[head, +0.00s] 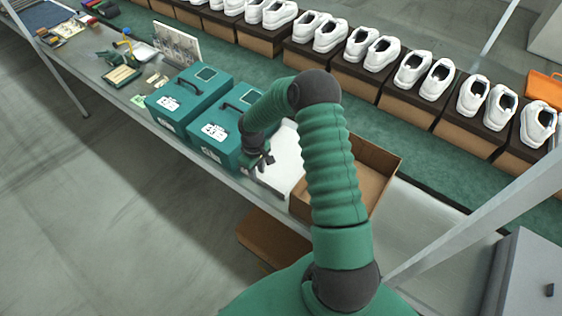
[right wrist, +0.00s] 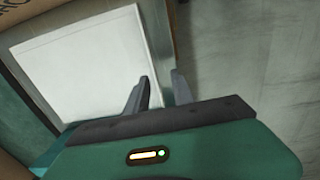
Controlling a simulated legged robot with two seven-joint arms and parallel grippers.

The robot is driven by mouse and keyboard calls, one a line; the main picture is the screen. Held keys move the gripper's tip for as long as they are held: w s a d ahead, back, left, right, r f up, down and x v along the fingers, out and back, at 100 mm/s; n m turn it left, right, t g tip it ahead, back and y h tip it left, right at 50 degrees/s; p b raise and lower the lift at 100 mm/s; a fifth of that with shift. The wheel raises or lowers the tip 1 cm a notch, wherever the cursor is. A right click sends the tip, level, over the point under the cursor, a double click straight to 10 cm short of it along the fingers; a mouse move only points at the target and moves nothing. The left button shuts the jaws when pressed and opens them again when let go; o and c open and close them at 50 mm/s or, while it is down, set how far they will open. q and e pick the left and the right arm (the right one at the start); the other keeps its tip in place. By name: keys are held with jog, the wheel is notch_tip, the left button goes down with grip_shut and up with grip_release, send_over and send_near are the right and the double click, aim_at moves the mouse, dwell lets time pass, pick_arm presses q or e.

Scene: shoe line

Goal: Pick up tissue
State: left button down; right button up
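The tissue appears as a flat white stack of sheets (head: 287,158) on the table, between the teal cases and an open cardboard box. In the right wrist view the white sheets (right wrist: 85,65) fill the upper left. My right gripper (head: 263,163) is at the table's front edge, beside the sheets' near side. In the right wrist view its two fingers (right wrist: 162,78) are apart with nothing clearly between them. The left finger overlaps the sheets' edge in the picture; I cannot tell whether it touches. My arm hides part of the sheets in the head view. My left gripper is not in view.
Two teal cases (head: 188,97) with handles stand left of the sheets. The open cardboard box (head: 375,160) is to the right. White shoes on boxes (head: 361,88) line the back. A brown box (head: 268,238) sits below the table. The floor at left is clear.

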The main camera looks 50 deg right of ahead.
aim_at(261, 180)
jog(key=f, duration=0.2)
jog(key=d+f, duration=0.1)
jog(key=f, duration=0.1)
jog(key=f+p, duration=0.1)
jog(key=f, duration=0.1)
jog(key=shift+s+d, duration=0.35)
jog(key=shift+w+a+r, duration=0.1)
jog(key=shift+a, duration=0.2)
jog(key=shift+c, duration=0.9)
jog(key=shift+r, duration=0.1)
grip_shut()
